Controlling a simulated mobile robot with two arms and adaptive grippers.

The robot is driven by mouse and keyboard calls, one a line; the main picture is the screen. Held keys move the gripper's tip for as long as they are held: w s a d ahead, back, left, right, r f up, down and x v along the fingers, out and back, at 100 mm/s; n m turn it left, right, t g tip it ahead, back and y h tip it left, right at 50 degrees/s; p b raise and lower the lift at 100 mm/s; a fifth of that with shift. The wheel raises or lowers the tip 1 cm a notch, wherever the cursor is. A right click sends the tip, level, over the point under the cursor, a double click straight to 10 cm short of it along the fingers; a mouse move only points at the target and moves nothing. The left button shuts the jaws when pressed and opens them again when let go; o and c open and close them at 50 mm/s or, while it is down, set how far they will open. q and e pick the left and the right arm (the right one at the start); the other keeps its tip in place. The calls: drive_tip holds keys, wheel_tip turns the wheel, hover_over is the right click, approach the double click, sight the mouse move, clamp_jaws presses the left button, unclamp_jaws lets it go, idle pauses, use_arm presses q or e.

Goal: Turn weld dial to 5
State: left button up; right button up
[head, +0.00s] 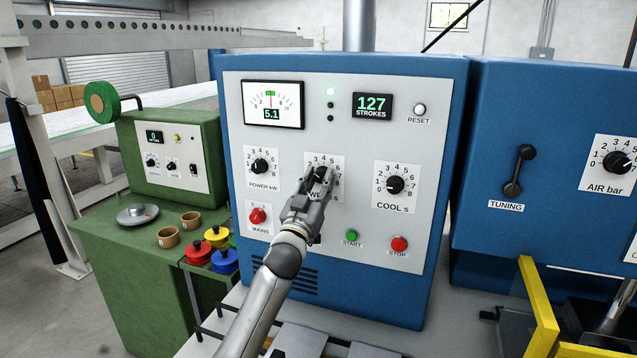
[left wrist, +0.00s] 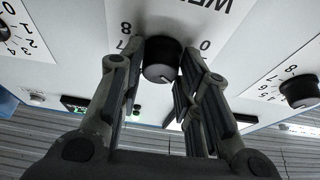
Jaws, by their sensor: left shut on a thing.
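The weld dial (left wrist: 162,58) is a black round knob on a white scale plate (head: 335,164) in the middle of the welder's grey panel. My left gripper (head: 318,180) reaches the dial from the front and covers most of it and its label in the head view. In the left wrist view, which shows the panel upside down, the two fingers (left wrist: 158,85) are shut on the dial, one on each side. A pale pointer mark shows on the knob, but the number it points to is hard to tell. My right gripper is not in view.
The power dial (head: 259,167) is to the left and the cool dial (head: 395,185) to the right. Below are the red mains knob (head: 258,216), the green start button (head: 352,236) and the red stop button (head: 399,244). The meter (head: 272,104) above reads 5.1.

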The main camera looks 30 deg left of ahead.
use_arm(q)
drive_tip(key=m+h, duration=0.1)
drive_tip(key=m, duration=0.2)
drive_tip(key=m+h+p, duration=0.1)
drive_tip(key=m+h, duration=0.1)
drive_tip(key=shift+a+m, duration=0.15)
drive_tip(key=shift+m, duration=0.25)
drive_tip(key=m+h+p, duration=0.1)
drive_tip(key=m, duration=0.2)
drive_tip(key=m+h+p, duration=0.1)
drive_tip(key=m+h, duration=0.1)
drive_tip(key=m, duration=0.2)
drive_tip(key=shift+s+a+r+g, duration=0.1)
drive_tip(key=shift+r+g, duration=0.1)
drive_tip(key=shift+g, duration=0.2)
drive_tip(key=m+h, duration=0.1)
drive_tip(key=m, duration=0.1)
drive_tip(key=m+g, duration=0.1)
drive_tip(key=m, duration=0.1)
drive_tip(key=shift+a+m+h+p, duration=0.1)
drive_tip(key=shift+m+h+p, duration=0.2)
drive_tip(key=shift+m+h, duration=0.1)
drive_tip(key=shift+m+g, duration=0.9)
drive_tip(key=shift+m, duration=1)
drive_tip(key=o, duration=1)
